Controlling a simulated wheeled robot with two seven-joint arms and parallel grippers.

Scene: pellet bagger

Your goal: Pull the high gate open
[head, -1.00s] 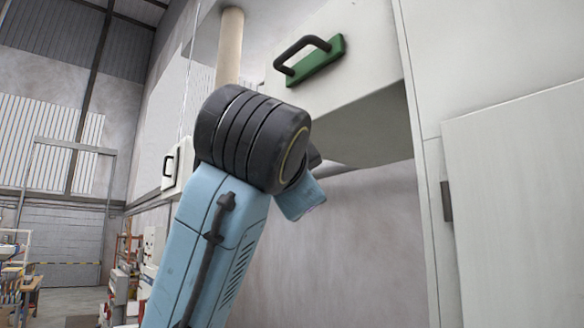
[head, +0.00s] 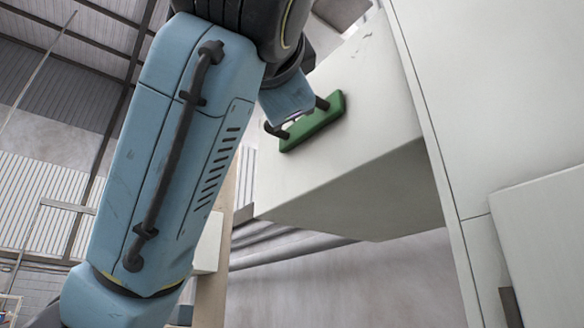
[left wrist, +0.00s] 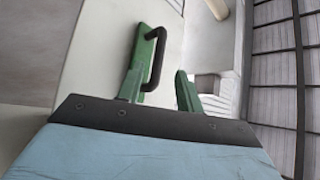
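The high black handle on its green backing plate (head: 316,122) is fixed to a pale box-like housing (head: 350,185). My left gripper (head: 287,98) is right at the handle and covers its middle part in the head view. In the left wrist view, the dark handle (left wrist: 158,60) and green plate stand just ahead of my left gripper (left wrist: 160,78). Its two green fingers are apart, with the handle close to the left finger. I cannot tell whether they touch. My right gripper is not in view.
A large pale cabinet wall (head: 500,110) stands at the right, with a raised panel (head: 548,240) low on it. Pipes (head: 290,245) run beneath the housing. A tan post (head: 212,270) stands behind my left arm.

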